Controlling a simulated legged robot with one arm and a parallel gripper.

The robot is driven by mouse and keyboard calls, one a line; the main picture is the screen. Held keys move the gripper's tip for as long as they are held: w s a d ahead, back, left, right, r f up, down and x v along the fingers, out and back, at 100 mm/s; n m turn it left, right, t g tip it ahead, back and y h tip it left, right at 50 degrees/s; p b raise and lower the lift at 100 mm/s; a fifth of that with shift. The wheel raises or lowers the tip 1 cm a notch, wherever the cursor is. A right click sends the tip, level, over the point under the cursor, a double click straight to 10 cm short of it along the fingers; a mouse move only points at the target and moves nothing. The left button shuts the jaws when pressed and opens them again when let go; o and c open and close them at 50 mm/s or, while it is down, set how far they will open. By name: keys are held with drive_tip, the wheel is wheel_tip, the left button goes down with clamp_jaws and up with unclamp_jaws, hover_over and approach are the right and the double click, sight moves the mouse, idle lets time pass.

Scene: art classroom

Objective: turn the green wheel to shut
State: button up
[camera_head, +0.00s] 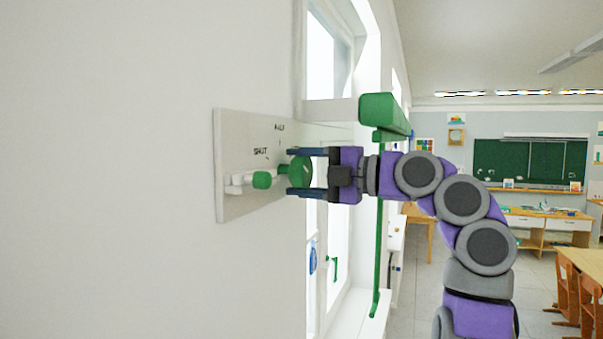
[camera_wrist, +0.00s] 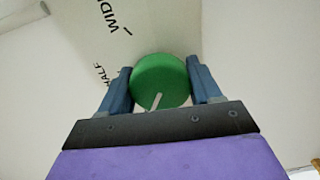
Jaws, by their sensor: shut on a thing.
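The green wheel (camera_head: 300,172) is mounted on a pale panel (camera_head: 233,130) on the wall. The panel carries the words SHUT and HALF in the head view, and HALF and WIDE in the wrist view. My gripper (camera_head: 300,172) is shut on the wheel, one blue finger above it and one below in the head view. In the wrist view the wheel (camera_wrist: 160,80) is a green disc with a pale pointer line near its lower edge, between my fingers (camera_wrist: 160,86). A white pipe with a small green part (camera_head: 262,180) shows left of the wheel.
A window with a white frame (camera_head: 365,60) stands just right of the panel, with a green bar (camera_head: 385,111) jutting out near my arm. A green vertical rod (camera_head: 379,250) hangs below it. Tables, chairs and a chalkboard (camera_head: 530,160) are far off at the right.

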drive_tip(key=shift+w+f+n, duration=0.2)
drive_tip(key=shift+f+n, duration=0.1)
drive_tip(key=shift+f, duration=0.05)
drive_tip(key=o, duration=0.8)
drive_tip(key=shift+o, duration=1.2)
drive_tip(key=shift+w, duration=0.2)
drive_tip(key=shift+s+d+r, duration=0.1)
drive_tip(key=shift+s+r, duration=0.15)
drive_tip(key=shift+s, duration=0.05)
drive_tip(key=shift+s+d, duration=0.1)
drive_tip(key=shift+d, duration=0.15)
drive_tip(key=b+v, duration=0.2)
drive_tip(key=v, duration=1.4)
drive_tip(key=shift+d, duration=0.5)
drive_tip(key=shift+w+a+f, duration=0.1)
drive_tip(key=shift+w, duration=0.15)
